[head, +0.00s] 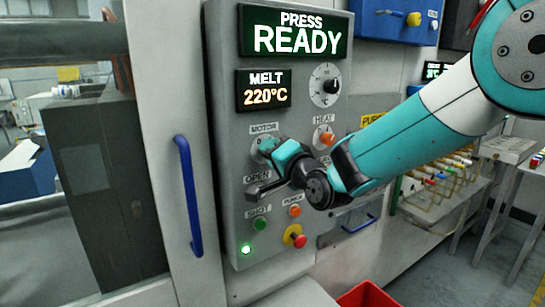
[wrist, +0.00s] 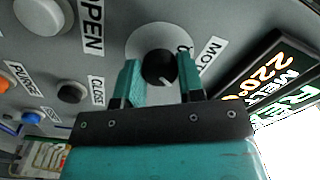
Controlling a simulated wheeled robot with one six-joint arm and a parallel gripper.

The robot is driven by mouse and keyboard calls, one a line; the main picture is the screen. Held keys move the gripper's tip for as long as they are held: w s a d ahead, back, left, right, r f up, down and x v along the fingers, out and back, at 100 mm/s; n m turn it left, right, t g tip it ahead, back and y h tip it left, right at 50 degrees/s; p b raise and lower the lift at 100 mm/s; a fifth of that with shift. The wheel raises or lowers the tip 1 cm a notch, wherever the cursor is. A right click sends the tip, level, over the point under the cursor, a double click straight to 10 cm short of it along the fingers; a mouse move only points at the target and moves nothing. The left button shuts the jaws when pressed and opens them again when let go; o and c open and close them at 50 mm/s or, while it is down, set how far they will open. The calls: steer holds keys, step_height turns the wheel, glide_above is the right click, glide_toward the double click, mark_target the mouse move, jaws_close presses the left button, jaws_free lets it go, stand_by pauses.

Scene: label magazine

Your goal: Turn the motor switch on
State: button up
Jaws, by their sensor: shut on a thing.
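The motor switch is a round black knob (wrist: 158,66) with a white pointer mark on a pale round plate, beside the MOTOR label. In the wrist view its pointer aims down and slightly right. My gripper (wrist: 159,80) has its teal fingers on both sides of the knob, shut on it. In the head view my gripper (head: 270,148) meets the grey control panel (head: 228,110) just below the MOTOR label (head: 264,128). It mostly hides the knob there, so the switch position is hard to read.
The READY display (head: 296,38) and MELT display (head: 263,91) are above. A blue door handle (head: 188,195) stands left.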

stand_by(0.4)
steer(key=o, duration=0.9)
steer(key=shift+d, duration=0.1)
steer(key=b+v, duration=0.7)
steer(key=v, duration=1)
steer(key=shift+s, duration=0.2)
steer(key=s+d+f+n+g+h, duration=0.2)
steer(key=s+f+n+g, duration=0.2)
steer(key=s, duration=0.3)
steer(key=s+d+f+n+g+h, duration=0.2)
steer(key=s+d+f+n+g, duration=0.1)
steer(key=s+g, duration=0.3)
steer(key=s+d+f+n+g+h, duration=0.2)
steer(key=s+f+n+g, duration=0.2)
steer(key=s, duration=0.4)
steer(key=shift+s+d+f+n+g, duration=0.15)
steer(key=shift+s+f+n+g, duration=0.3)
steer(key=shift+n, duration=0.35)
